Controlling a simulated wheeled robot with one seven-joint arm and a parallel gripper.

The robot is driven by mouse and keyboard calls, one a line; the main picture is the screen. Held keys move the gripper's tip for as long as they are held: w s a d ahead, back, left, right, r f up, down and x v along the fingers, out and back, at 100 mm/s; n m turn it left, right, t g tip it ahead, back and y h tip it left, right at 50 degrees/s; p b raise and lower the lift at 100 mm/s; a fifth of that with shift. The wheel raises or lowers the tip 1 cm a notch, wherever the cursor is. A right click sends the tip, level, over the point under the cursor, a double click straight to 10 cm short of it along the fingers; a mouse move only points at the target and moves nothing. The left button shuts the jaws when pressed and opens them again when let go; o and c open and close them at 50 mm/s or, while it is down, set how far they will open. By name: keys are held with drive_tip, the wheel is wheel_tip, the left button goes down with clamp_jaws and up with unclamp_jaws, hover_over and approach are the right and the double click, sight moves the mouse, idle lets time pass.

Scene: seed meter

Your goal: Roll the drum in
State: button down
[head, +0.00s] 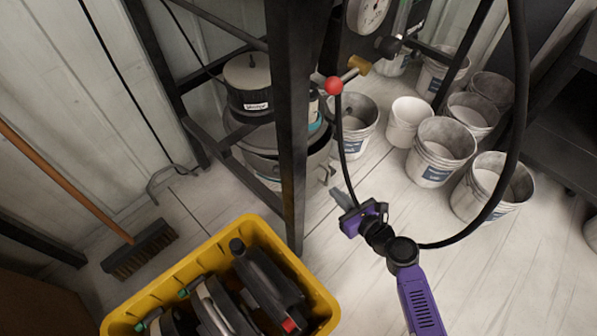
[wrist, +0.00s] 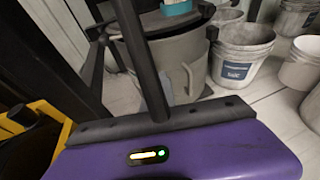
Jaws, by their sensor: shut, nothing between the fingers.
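No part is plainly marked as the drum. A black round vessel with a pale lid and a white label (head: 250,88) sits inside the frame at upper left in the head view. A white round disc (head: 368,10) shows at the top, partly cut off. A red ball knob (head: 334,85) and a brass-coloured cylinder (head: 358,65) sit below it. My gripper (head: 338,193) is shut and empty, above the floor to the right of the black frame post. It is apart from these parts.
A yellow crate (head: 325,300) with power tools stands at the bottom. Several buckets, one a grey bucket (head: 434,165), stand at right. A black frame post (head: 287,130) rises beside my gripper. A grey bin shows in the wrist view (wrist: 165,60).

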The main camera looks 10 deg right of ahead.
drive_tip(key=r+b+x, duration=0.1)
drive_tip(key=b+x, duration=0.6)
drive_tip(key=x, duration=0.6)
drive_tip(key=shift+w+a, duration=0.25)
drive_tip(key=shift+w, duration=0.25)
drive_tip(key=shift+f, duration=0.1)
